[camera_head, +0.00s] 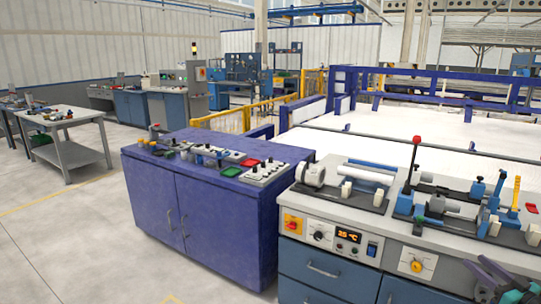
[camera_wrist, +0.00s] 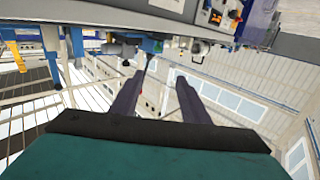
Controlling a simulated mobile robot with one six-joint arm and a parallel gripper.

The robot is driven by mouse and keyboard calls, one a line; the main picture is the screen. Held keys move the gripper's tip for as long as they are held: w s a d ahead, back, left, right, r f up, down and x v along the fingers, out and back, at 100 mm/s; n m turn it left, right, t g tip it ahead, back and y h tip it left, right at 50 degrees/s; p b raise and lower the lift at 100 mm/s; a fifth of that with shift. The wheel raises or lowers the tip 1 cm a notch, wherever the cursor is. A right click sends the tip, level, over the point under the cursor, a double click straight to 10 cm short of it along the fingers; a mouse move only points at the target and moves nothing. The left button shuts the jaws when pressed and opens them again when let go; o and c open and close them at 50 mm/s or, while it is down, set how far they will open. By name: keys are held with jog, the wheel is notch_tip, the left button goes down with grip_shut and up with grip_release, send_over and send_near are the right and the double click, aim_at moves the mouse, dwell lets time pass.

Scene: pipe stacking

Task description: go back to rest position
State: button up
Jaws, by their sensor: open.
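My gripper (camera_wrist: 159,77) shows in the wrist view with its two dark fingers apart and nothing between them. In the head view my gripper (camera_head: 490,268) is at the bottom right corner, in front of the grey workbench (camera_head: 455,262). A white pipe (camera_head: 368,174) lies in a fixture on the bench top, left of my gripper. Grey pipe pieces and white holders sit on the fixture (camera_head: 405,207) at the right. The wrist view is tilted and shows the bench edge (camera_wrist: 285,46) at the top.
A purple cabinet (camera_head: 200,205) with buttons and small parts on top stands left of the bench. A red-tipped lever (camera_head: 416,141) and a yellow upright part (camera_head: 516,190) rise from the bench. A grey table (camera_head: 75,150) stands far left. The floor (camera_head: 75,240) at left is clear.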

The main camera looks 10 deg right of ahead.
jog(key=w+a+f+y, duration=0.2)
jog(key=w+a+f, duration=0.2)
jog(key=w+a, duration=0.5)
jog(key=w+a+f+n+g+y+p, duration=0.1)
jog(key=w+a+f+y, duration=0.3)
jog(key=a, duration=1)
jog(key=w+a+f+y, duration=0.1)
jog(key=w+a+f, duration=0.3)
jog(key=w+a, duration=0.55)
jog(key=w+a+f+m+g+h, duration=0.1)
jog(key=a+f+m+h, duration=0.35)
jog(key=a+f, duration=0.95)
jog(key=s+a+f+g+h+p, duration=0.1)
jog(key=s+a+f+g+h, duration=0.3)
jog(key=s+f, duration=0.55)
jog(key=s+a+f+g+h, duration=0.1)
jog(key=s+a+f+g, duration=0.2)
jog(key=s+f+g, duration=0.5)
jog(key=s+a+f+n+g, duration=0.1)
jog(key=s+g, duration=0.2)
jog(key=s, duration=0.6)
jog(key=s+a+f+g+y, duration=0.1)
jog(key=s+f+g, duration=0.1)
jog(key=s, duration=0.7)
jog(key=s+a+f+n+g, duration=0.1)
jog(key=s+g, duration=0.3)
jog(key=s, duration=0.6)
jog(key=shift+a+f+n, duration=0.15)
jog(key=shift+a+n, duration=0.2)
jog(key=shift+a, duration=0.15)
